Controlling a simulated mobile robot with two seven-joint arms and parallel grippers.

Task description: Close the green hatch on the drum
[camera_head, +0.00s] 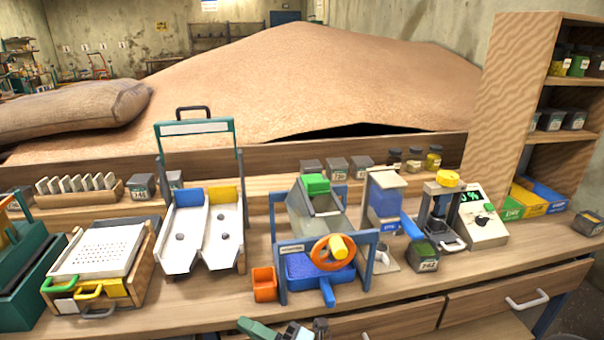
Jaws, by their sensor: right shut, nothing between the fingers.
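The drum stand has a blue frame (280,262), an orange wheel (322,257) and a yellow knob (338,247) at its front. A grey, wedge-shaped body (322,218) sits in the frame behind the wheel. A small green piece, which looks like the hatch (316,184), is at the top rear edge of this body, raised above its slanted face. Its hinge is too small to make out. My right gripper (306,330) is shut and empty at the bottom edge, in front of the stand and well apart from the hatch. My left gripper is not in view.
An orange cup (264,284) stands left of the drum stand. A two-lane white chute (203,232) and a perforated tray (103,248) stand farther left. A grain heap (330,80) rises behind.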

